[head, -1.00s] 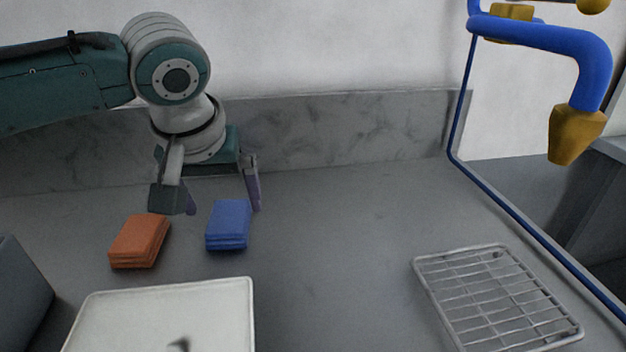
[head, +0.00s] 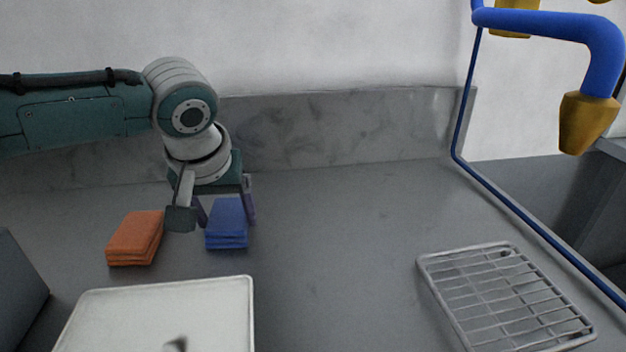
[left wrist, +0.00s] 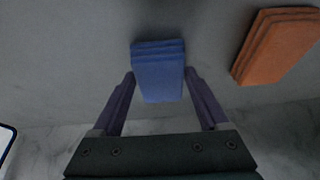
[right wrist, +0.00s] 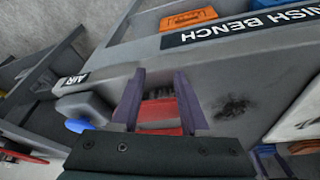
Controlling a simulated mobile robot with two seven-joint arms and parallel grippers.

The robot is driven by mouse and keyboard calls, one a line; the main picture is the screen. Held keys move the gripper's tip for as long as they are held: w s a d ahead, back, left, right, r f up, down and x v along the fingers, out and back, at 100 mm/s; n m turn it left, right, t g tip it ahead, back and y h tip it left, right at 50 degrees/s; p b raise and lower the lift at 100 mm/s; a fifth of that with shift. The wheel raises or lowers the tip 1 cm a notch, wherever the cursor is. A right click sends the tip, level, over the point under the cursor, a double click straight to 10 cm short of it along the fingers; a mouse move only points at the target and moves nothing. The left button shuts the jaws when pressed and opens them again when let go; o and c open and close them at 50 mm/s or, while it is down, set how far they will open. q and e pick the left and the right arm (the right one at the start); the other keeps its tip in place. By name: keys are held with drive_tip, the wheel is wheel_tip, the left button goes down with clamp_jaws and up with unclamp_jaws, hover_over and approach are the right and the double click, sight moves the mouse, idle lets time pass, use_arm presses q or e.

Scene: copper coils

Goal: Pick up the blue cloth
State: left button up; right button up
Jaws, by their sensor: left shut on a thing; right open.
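The blue cloth (head: 227,228), a folded stack, lies on the grey counter. In the left wrist view the blue cloth (left wrist: 158,72) sits between the two purple fingers. My left gripper (head: 228,220) points down at the cloth's far part, one finger on each side, shut on it; the near part of the cloth sticks out. The cloth appears to rest on the counter. My right gripper (right wrist: 160,72) is out of the head view; in the right wrist view it is open, with a red thing (right wrist: 160,112) showing between its fingers.
A folded orange cloth (head: 135,238) lies just left of the blue one. A white tray (head: 245,310) is in front and a wire rack (head: 505,295) at right. A raised back wall (head: 330,130) runs behind. The counter's middle is clear.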

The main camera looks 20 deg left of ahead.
sight(226, 220)
use_arm(q)
drive_tip(key=c, duration=0.6)
drive_tip(key=shift+r, duration=0.55)
wheel_tip(226, 220, up, 19)
drive_tip(key=p, duration=0.3)
drive_tip(key=shift+p, duration=0.35)
